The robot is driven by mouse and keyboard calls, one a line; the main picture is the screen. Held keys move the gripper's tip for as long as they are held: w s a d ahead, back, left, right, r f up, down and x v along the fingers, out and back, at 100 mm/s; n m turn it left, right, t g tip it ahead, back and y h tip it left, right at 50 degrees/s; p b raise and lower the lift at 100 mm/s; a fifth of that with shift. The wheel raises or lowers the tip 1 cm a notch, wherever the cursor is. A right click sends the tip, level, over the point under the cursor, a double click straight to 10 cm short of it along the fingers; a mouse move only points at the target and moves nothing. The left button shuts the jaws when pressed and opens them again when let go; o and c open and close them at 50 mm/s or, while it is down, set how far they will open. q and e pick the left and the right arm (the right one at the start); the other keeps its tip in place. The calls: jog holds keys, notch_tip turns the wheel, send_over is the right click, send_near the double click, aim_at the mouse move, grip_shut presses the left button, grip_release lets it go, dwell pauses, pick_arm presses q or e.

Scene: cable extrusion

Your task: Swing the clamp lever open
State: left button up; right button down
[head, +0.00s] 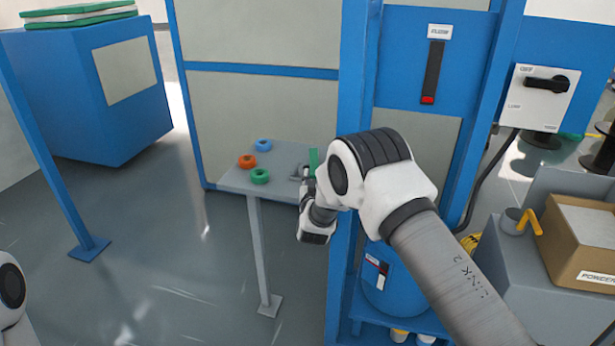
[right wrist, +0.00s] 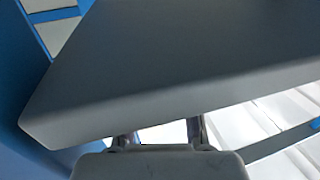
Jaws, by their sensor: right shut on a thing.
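At the right end of the small grey table stands a narrow green upright piece (head: 314,158), which looks like the clamp lever, next to a small grey fitting (head: 299,172). My right gripper (head: 307,184) is at that table end, close beside the green piece and partly hidden by my wrist. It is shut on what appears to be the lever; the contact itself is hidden. In the right wrist view a grey slab (right wrist: 180,60) fills the upper part and covers the tips of the right gripper (right wrist: 160,133). My left gripper is out of view.
A blue post (head: 352,100) rises close behind my right wrist. A cardboard box (head: 580,240) stands at right.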

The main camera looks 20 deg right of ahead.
jog(key=shift+r, duration=0.1)
jog(key=c, duration=0.9)
grip_release()
jog(key=shift+a, duration=0.1)
jog(key=v, duration=1.2)
